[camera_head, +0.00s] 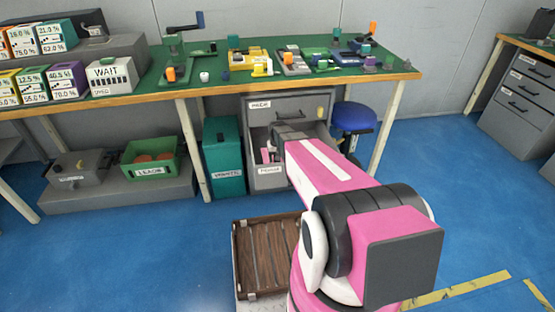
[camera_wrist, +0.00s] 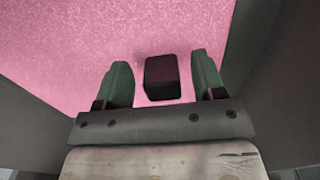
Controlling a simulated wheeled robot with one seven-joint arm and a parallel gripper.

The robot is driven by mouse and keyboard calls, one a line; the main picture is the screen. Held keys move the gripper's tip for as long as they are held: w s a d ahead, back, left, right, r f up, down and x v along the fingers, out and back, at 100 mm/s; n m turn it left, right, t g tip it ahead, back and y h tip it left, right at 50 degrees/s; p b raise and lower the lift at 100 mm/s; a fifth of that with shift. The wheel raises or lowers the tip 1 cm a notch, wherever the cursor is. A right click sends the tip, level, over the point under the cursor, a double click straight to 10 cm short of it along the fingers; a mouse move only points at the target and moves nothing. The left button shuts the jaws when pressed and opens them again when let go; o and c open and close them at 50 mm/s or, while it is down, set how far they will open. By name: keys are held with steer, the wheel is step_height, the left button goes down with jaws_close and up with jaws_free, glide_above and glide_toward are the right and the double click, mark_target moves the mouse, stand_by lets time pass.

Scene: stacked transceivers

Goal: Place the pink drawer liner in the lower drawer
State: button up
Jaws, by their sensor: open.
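The pink drawer liner (camera_wrist: 60,40) fills most of the wrist view, lying flat between grey walls. A small part of the pink liner (camera_head: 267,155) shows inside the pulled-out lower drawer (camera_head: 270,177) in the head view. My gripper (camera_wrist: 161,68) is open over the liner, with its green fingers apart. A dark block (camera_wrist: 162,78) stands out between the fingers, with gaps on both sides. Whether the block is fixed to the liner I cannot tell. My pink arm hides much of the drawer and the fingers in the head view.
The grey drawer cabinet (camera_head: 290,104) stands under the green-topped workbench (camera_head: 220,75). A teal bin (camera_head: 223,150) is at its left and a blue stool (camera_head: 353,116) at its right. A wooden slatted crate (camera_head: 265,255) lies on the floor in front.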

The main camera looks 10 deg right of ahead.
step_height(320, 180, up, 11)
steer(key=s+r, duration=0.2)
steer(key=s, duration=0.8)
steer(key=s+r, duration=0.3)
steer(key=s, duration=0.8)
steer(key=shift+s, duration=0.15)
steer(key=shift+r, duration=0.1)
